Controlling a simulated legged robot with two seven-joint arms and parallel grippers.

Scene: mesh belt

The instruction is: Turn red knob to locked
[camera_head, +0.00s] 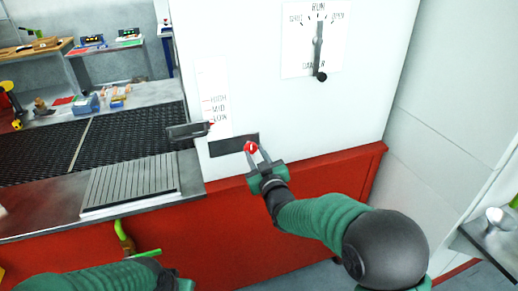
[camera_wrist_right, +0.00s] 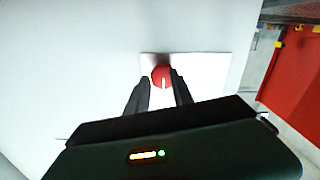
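The red knob (camera_head: 251,147) sits at the right end of a dark plate (camera_head: 233,145) low on the white panel. In the right wrist view the red knob (camera_wrist_right: 162,75) shows a pale line pointing down toward the gripper. My right gripper (camera_head: 257,153) is at the knob, its fingers spread to either side. In the wrist view the right finger of the gripper (camera_wrist_right: 160,88) looks close to the knob; the left one shows a small gap. Contact is not clear. My left arm is at the bottom left; its fingers are not clearly visible.
A dial (camera_head: 319,45) with a black-tipped pointer is above right on the panel. A dark lever (camera_head: 188,130) sticks out left beside the HIGH/MID/LOW scale. A green-handled valve (camera_head: 124,236) is on the red base (camera_head: 225,225). The mesh belt (camera_head: 125,133) lies left.

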